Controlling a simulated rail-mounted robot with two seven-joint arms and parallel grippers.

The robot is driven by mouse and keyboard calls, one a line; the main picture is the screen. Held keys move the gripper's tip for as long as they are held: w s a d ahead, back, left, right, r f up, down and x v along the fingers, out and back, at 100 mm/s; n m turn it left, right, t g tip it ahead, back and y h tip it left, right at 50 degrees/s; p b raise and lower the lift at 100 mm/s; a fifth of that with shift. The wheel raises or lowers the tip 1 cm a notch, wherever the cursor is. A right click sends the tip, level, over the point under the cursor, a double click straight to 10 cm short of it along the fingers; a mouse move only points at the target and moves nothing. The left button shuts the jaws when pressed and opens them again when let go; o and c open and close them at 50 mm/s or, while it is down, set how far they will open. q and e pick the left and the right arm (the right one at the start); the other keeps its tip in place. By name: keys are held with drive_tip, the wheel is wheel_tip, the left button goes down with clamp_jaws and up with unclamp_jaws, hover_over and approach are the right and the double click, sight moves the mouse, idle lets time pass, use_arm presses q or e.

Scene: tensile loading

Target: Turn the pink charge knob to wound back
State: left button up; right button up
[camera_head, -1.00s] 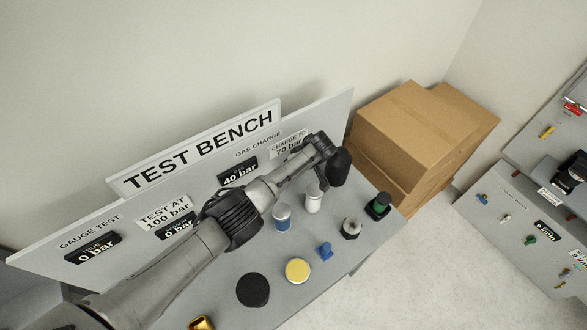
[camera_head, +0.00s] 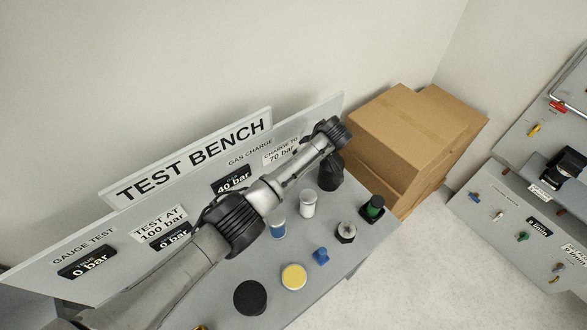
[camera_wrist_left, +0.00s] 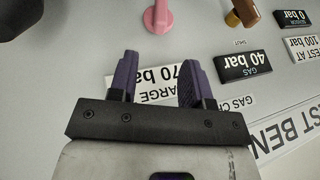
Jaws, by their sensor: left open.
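The pink charge knob (camera_wrist_left: 158,16) is at the top edge of the left wrist view, partly cut off. In the head view it cannot be seen, with my left arm over that part of the bench. My left gripper (camera_wrist_left: 159,62) has two purple fingers, spread apart with nothing between them. The knob is beyond the fingertips, roughly in line with the gap, and apart from them. The gas display (camera_head: 232,180) reads 40 bar and also shows in the left wrist view (camera_wrist_left: 243,65). The charge-to-70-bar label (camera_head: 281,152) is behind my fingers in the wrist view. My right gripper is not in view.
The bench top holds a blue-and-white cylinder (camera_head: 278,226), a white cylinder (camera_head: 308,204), a yellow disc (camera_head: 294,277), a black disc (camera_head: 250,298), a blue knob (camera_head: 321,256), a hex nut (camera_head: 346,232) and a green-topped part (camera_head: 374,207). Cardboard boxes (camera_head: 411,130) stand beyond the bench.

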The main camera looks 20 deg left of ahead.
use_arm(q)
drive_tip(key=shift+v, duration=1.8)
